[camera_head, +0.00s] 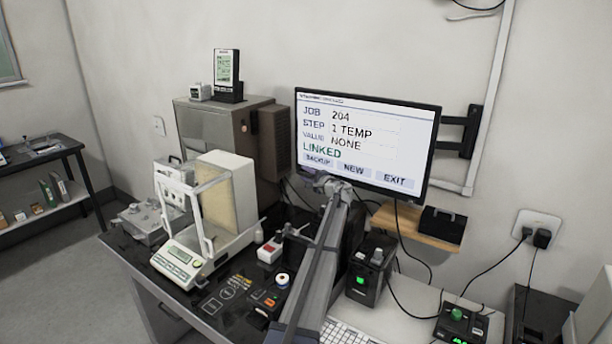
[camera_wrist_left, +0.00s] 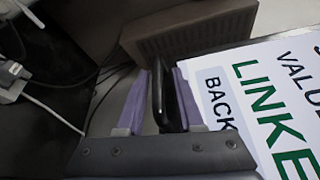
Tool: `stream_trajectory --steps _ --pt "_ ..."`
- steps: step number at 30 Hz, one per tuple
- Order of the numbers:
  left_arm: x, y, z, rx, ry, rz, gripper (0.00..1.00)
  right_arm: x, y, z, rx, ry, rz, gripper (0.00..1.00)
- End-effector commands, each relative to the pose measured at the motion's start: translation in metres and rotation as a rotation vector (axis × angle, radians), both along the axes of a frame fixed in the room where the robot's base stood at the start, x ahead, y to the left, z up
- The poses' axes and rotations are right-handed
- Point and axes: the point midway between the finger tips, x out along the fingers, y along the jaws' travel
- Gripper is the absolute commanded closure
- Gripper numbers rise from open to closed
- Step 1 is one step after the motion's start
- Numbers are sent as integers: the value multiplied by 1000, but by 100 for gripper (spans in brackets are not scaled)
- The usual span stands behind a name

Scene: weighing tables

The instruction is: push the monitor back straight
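The monitor (camera_head: 365,143) hangs on a wall arm at the right of the head view, its lit screen turned at an angle to the wall. The screen reads JOB 204, STEP 1 TEMP, LINKED. My left gripper (camera_head: 322,178) is at the monitor's lower left corner. In the left wrist view, the purple fingers of the left gripper (camera_wrist_left: 160,90) stand on either side of the monitor's dark edge (camera_wrist_left: 167,100). I cannot tell whether they press on it. The right gripper is not in view.
The black wall arm (camera_head: 462,132) shows behind the monitor's right side. A brown cabinet (camera_head: 215,130) stands close to its left. A balance with a glass shield (camera_head: 205,215) is on the dark table. A small wooden shelf (camera_head: 405,228) sits below the monitor, with cables hanging.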

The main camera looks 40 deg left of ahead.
Motion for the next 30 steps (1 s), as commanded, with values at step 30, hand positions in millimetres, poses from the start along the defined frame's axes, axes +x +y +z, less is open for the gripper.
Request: stream_trajectory --steps 30 --pt "-5 -13 1 1 1 -3 55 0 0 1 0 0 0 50"
